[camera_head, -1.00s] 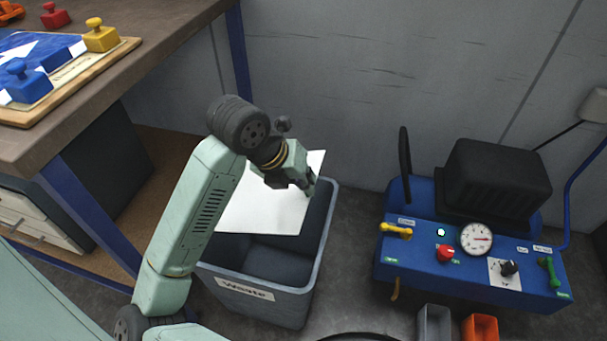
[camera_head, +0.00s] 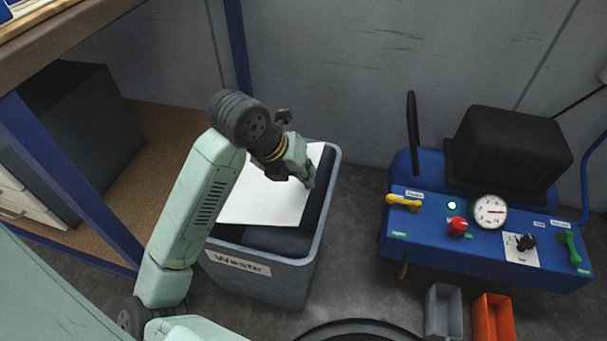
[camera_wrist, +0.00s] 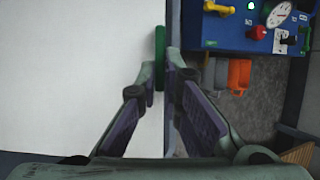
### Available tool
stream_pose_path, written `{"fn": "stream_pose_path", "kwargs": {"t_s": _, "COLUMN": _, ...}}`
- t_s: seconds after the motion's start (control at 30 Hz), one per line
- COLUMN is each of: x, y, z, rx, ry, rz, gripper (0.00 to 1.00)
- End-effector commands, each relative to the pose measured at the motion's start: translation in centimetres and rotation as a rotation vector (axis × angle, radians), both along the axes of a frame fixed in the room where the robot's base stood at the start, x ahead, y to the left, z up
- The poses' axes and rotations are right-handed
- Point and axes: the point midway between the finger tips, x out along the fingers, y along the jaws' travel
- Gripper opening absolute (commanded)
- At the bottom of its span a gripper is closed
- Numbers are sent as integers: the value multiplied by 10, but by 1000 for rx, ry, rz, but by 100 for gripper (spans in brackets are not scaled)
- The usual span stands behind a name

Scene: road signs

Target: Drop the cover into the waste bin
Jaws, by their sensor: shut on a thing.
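The cover is a flat white sheet (camera_head: 262,200) in the head view, held over the open waste bin. In the wrist view the cover (camera_wrist: 75,75) fills the left half, with a green piece on its edge between my fingers. My gripper (camera_head: 308,182) is shut on the cover at its right edge. The fingers also show in the wrist view (camera_wrist: 167,95). The waste bin (camera_head: 262,282) is grey-blue with a "Waste" label and stands below the cover. The cover hides part of the bin's opening; I cannot tell how far above the rim it is.
A blue machine (camera_head: 480,245) with a gauge, knobs and levers stands at the right. A grey box (camera_head: 443,312) and an orange box (camera_head: 493,318) sit before it. A table with blue legs (camera_head: 65,180) is at the left. A wall is behind the bin.

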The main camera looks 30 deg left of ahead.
Motion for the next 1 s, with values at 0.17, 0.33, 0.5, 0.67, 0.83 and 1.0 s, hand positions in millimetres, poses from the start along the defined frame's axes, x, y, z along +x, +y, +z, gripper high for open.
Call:
{"fn": "stream_pose_path", "kwargs": {"t_s": 0.17, "x": 0, "y": 0, "z": 0, "rx": 0, "ry": -1, "rz": 0, "gripper": 0}}
{"fn": "stream_pose_path", "kwargs": {"t_s": 0.33, "x": 0, "y": 0, "z": 0, "rx": 0, "ry": 0, "rz": 0, "gripper": 11}}
{"fn": "stream_pose_path", "kwargs": {"t_s": 0.5, "x": 0, "y": 0, "z": 0, "rx": -1, "ry": 0, "rz": 0, "gripper": 22}}
{"fn": "stream_pose_path", "kwargs": {"t_s": 0.67, "x": 0, "y": 0, "z": 0, "rx": -1, "ry": 0, "rz": 0, "gripper": 30}}
{"fn": "stream_pose_path", "kwargs": {"t_s": 0.83, "x": 0, "y": 0, "z": 0, "rx": -1, "ry": 0, "rz": 0, "gripper": 30}}
{"fn": "stream_pose_path", "kwargs": {"t_s": 1.0, "x": 0, "y": 0, "z": -1, "rx": -1, "ry": 0, "rz": 0, "gripper": 41}}
